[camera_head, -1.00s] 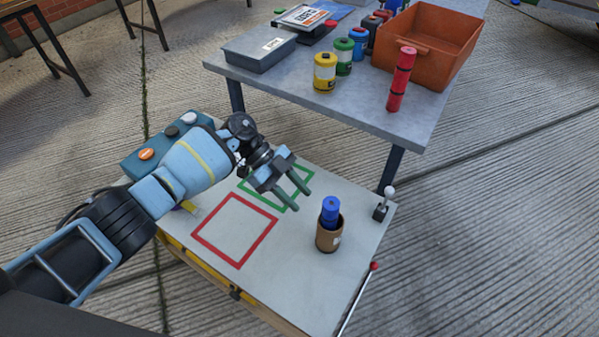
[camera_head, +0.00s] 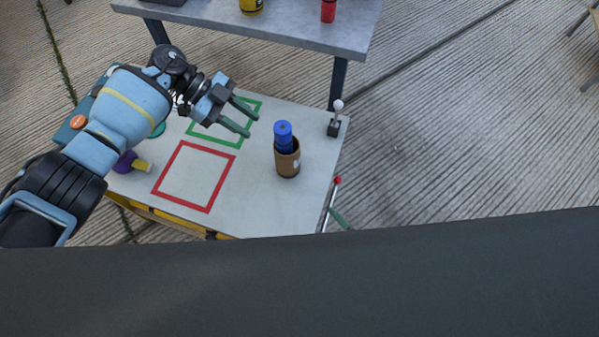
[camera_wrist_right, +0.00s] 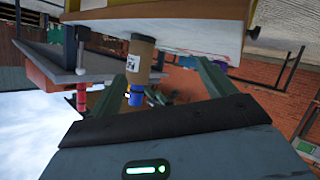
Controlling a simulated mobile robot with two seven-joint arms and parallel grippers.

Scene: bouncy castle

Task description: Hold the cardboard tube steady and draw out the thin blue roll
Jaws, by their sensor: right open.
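The brown cardboard tube (camera_head: 288,164) stands upright on the right part of the small worktable. The thin blue roll (camera_head: 283,133) sits in it and sticks out of its top. My left gripper (camera_head: 247,122) is open and empty, left of the roll and apart from it. The right wrist view is upside down. There, my right gripper (camera_wrist_right: 162,68) is open and empty. The tube (camera_wrist_right: 141,64) and the blue roll (camera_wrist_right: 136,97) appear between its fingers, farther off. In the head view only a green finger shows near the worktable's front right corner.
A red-knobbed lever (camera_head: 337,181) and a small joystick (camera_head: 335,122) stand at the worktable's right edge. Red (camera_head: 160,170) and green (camera_head: 193,132) square outlines mark its top. A grey table (camera_head: 300,30) stands behind. A dark surface covers the bottom of the head view.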

